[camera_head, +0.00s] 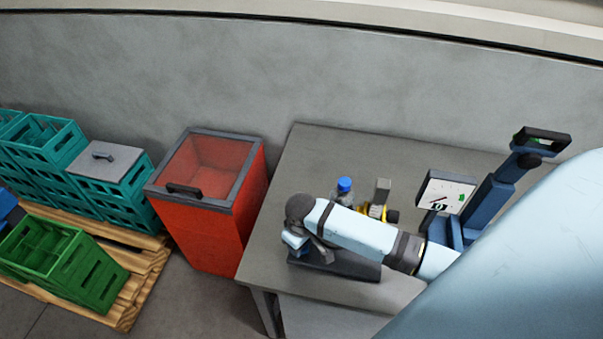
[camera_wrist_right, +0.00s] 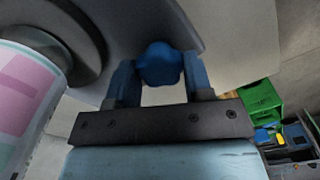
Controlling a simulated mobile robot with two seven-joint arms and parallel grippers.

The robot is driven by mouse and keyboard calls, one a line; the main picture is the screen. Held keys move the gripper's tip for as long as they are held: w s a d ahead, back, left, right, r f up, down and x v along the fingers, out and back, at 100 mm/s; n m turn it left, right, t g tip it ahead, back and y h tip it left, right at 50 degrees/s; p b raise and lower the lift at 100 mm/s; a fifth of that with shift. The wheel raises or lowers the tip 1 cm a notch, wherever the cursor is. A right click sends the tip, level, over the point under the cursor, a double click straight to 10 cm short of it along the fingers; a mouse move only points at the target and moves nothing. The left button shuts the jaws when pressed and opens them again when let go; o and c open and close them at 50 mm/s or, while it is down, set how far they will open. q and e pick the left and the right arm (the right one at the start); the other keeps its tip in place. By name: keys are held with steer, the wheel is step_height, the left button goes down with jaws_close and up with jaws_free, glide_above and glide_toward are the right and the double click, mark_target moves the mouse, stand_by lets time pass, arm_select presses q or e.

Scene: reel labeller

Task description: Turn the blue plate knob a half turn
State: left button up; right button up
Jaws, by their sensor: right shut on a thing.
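The blue plate knob (camera_wrist_right: 160,64) is a lobed knob on a grey plate (camera_wrist_right: 112,22) in the right wrist view. My right gripper (camera_wrist_right: 160,72) has its two blue fingers on either side of the knob and is shut on it. In the head view my right arm reaches in from the right over the table, and its wrist covers much of the labeller's dark base (camera_head: 352,266). The held knob cannot be made out there. A round blue top (camera_head: 345,184) shows behind the arm. My left gripper is in neither view.
A pink and white roll (camera_wrist_right: 22,100) is close on the left in the wrist view. The grey table (camera_head: 305,155) also holds a panel with a dial (camera_head: 447,187) and a blue stand (camera_head: 487,195). A red bin (camera_head: 212,235) and crates (camera_head: 62,258) stand left of it.

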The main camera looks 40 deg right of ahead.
steer(key=n, duration=0.4)
steer(key=shift+n, duration=2.6)
steer(key=o, duration=0.9)
steer(key=shift+r, duration=0.1)
step_height(320, 180, up, 14)
steer(key=shift+f+b, duration=0.15)
steer(key=shift+b, duration=0.55)
